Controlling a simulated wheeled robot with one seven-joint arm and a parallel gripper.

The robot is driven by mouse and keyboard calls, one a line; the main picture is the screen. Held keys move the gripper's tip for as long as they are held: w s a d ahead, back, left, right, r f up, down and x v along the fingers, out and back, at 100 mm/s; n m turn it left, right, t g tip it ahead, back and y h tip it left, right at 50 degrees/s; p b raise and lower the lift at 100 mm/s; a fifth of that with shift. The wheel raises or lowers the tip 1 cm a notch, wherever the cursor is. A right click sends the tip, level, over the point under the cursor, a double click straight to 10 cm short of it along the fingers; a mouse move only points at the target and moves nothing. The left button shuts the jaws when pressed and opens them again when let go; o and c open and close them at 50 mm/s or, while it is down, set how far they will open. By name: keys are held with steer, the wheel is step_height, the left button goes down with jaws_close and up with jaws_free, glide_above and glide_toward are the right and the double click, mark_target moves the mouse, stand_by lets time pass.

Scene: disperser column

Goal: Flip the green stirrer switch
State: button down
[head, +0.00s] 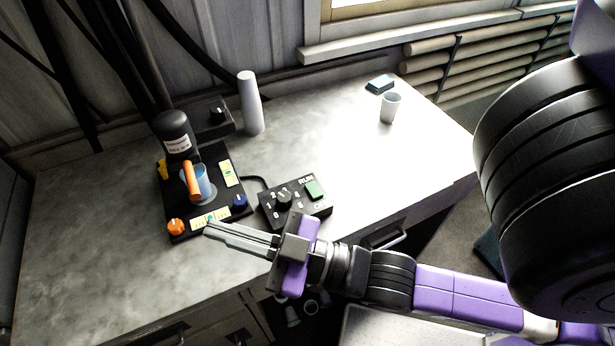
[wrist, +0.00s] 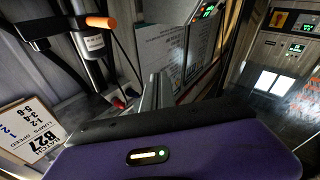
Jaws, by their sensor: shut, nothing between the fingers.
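The green switch (head: 314,189) sits at the back right of a black control box (head: 270,212) on the bench, beside a "RUN" label. Whether it is on or off I cannot tell. The box also carries a black dial (head: 284,200) with numbers around it. My gripper (head: 208,229) is shut and empty. Its fingertips point left, over the front edge of the disperser's black base, to the left of and nearer than the switch. Its body is in front of the box. In the wrist view its fingers (wrist: 157,95) point away; I cannot make out the switch there.
The disperser base (head: 215,165) holds a blue beaker (head: 201,184), an orange handle (head: 191,180), an orange knob (head: 176,227) and a blue knob (head: 239,202). A white cylinder (head: 251,103) stands behind. A white cup (head: 390,108) is at the back right. The bench right of the box is clear.

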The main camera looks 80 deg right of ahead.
steer(key=w+d+r+m+t+h+b, duration=0.15)
steer(key=w+d+r+h, duration=0.25)
steer(key=w+d+r, duration=0.4)
steer(key=w+d+r+t+h, duration=0.35)
steer(key=w+r, duration=0.25)
steer(key=r, duration=0.5)
steer(key=s+d+r+m+g+h+b, duration=0.1)
steer(key=s+d+r+m+g+h, duration=0.1)
steer(key=d+r+m+g+h, duration=0.45)
steer(key=s+d+r+m+g+h+b, duration=0.1)
steer(key=s+d+r+m+g+h, duration=0.2)
steer(key=d+m+g+h, duration=0.75)
steer(key=s+d+f+m+g+y, duration=0.4)
steer(key=d+f+y, duration=0.1)
steer(key=f, duration=0.2)
steer(key=s+d+f+m+g+y, duration=0.4)
steer(key=f+y, duration=0.1)
steer(key=f, duration=0.2)
steer(key=s+a+f+m+g+y, duration=0.1)
steer(key=s+a+f+m+y, duration=0.1)
steer(key=a+f+y, duration=0.4)
steer(key=s+a+f+m+g+y, duration=0.1)
steer(key=s+a+f+y, duration=0.1)
steer(key=a+f+y, duration=0.4)
steer(key=a+f, duration=0.3)
steer(key=shift+s+m+b, duration=0.25)
steer(key=shift+m+b, duration=0.1)
steer(key=shift+b, duration=0.05)
